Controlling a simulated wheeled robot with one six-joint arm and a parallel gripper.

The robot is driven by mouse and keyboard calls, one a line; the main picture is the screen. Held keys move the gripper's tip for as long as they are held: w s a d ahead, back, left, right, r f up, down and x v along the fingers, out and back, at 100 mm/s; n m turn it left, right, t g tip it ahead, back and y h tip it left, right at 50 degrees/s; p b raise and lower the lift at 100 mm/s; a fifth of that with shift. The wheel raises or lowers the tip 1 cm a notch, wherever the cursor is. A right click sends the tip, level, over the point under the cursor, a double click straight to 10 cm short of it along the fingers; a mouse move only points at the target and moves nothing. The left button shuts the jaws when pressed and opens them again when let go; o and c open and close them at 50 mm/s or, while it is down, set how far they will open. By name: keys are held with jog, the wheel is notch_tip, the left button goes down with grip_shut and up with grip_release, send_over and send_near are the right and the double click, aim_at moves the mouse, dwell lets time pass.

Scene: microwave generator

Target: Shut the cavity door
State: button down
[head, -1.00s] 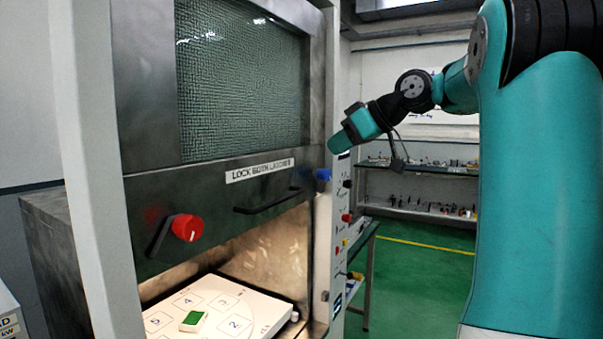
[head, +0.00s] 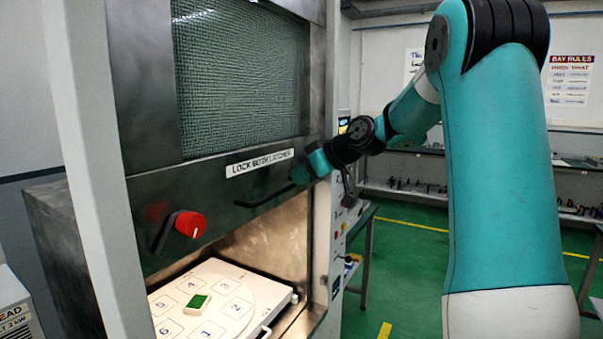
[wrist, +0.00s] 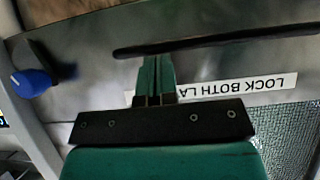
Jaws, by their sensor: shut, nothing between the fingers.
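The cavity door (head: 130,205) is a dark metal panel with a mesh window (head: 240,80), raised above an open cavity. It bears a black bar handle (head: 258,200) and the label LOCK BOTH LATCHES (head: 260,162). My gripper (head: 300,175) is shut and empty at the right end of the handle. In the wrist view the shut fingertips (wrist: 157,60) lie just beside the handle (wrist: 220,42); whether they touch it I cannot tell. A red latch knob (head: 189,224) sits at the door's lower left. A blue knob (wrist: 32,83) shows in the wrist view; my gripper hides it in the head view.
Inside the lit cavity a white tray (head: 255,290) with numbered squares carries a green-topped block (head: 197,304). A pale frame post (head: 80,170) stands left of the door. A control panel (head: 340,235) and side table (head: 362,245) stand right. Green floor (head: 410,265) is clear beyond.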

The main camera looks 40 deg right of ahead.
notch_tip(320, 180, down, 50)
jog(key=b, duration=4.2)
jog(key=shift+b, duration=0.4)
